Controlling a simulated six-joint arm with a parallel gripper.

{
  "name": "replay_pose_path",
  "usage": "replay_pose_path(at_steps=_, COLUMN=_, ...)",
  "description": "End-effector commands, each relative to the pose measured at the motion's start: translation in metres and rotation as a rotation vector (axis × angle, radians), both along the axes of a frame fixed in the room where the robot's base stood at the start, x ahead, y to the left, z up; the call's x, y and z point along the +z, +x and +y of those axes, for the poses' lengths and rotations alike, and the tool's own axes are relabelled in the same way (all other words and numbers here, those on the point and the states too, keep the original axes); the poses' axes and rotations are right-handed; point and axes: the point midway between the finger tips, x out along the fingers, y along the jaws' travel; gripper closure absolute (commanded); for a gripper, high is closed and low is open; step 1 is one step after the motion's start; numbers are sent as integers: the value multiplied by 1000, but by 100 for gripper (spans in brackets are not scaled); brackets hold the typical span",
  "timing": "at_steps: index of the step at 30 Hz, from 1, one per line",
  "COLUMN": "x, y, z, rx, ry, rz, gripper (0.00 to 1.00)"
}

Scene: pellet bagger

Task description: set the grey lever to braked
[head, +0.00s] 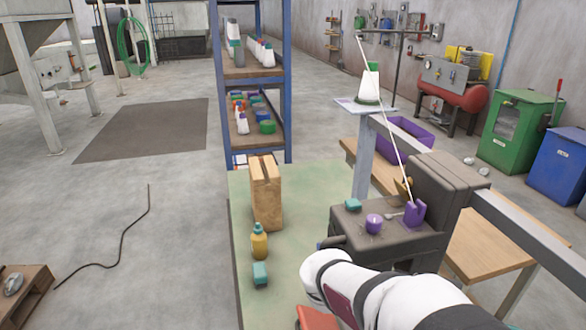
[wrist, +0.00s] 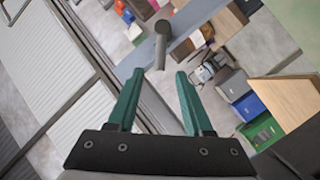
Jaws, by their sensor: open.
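A dark box-shaped machine (head: 345,225) stands right of the bench's middle in the head view. A purple knob (head: 374,223) and a purple upright bracket (head: 415,213) are on its top. A small grey lever (head: 395,215) lies between them; its setting is too small to read. A dark handle-like bar (head: 331,242) sticks out at the machine's left. In the wrist view, my gripper (wrist: 160,76) has its teal fingers apart with nothing between them. A dark grey round-ended bar (wrist: 162,45) shows just beyond the fingertips; I cannot tell which part it is.
A grey post (head: 363,160) rises behind.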

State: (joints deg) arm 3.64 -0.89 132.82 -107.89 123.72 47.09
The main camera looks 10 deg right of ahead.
Motion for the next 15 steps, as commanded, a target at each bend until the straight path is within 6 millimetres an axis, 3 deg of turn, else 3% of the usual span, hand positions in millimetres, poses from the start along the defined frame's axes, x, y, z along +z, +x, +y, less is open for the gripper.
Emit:
replay_pose_path(at_steps=3, x=7, y=19, z=33, rx=7, ry=1, rz=-1, gripper=49)
replay_pose_path(at_steps=7, x=13, y=33, z=60, rx=5, ry=2, rz=-1, gripper=49)
replay_pose_path(at_steps=15, x=18, y=42, z=80, rx=-1, ry=1, rz=0, gripper=49)
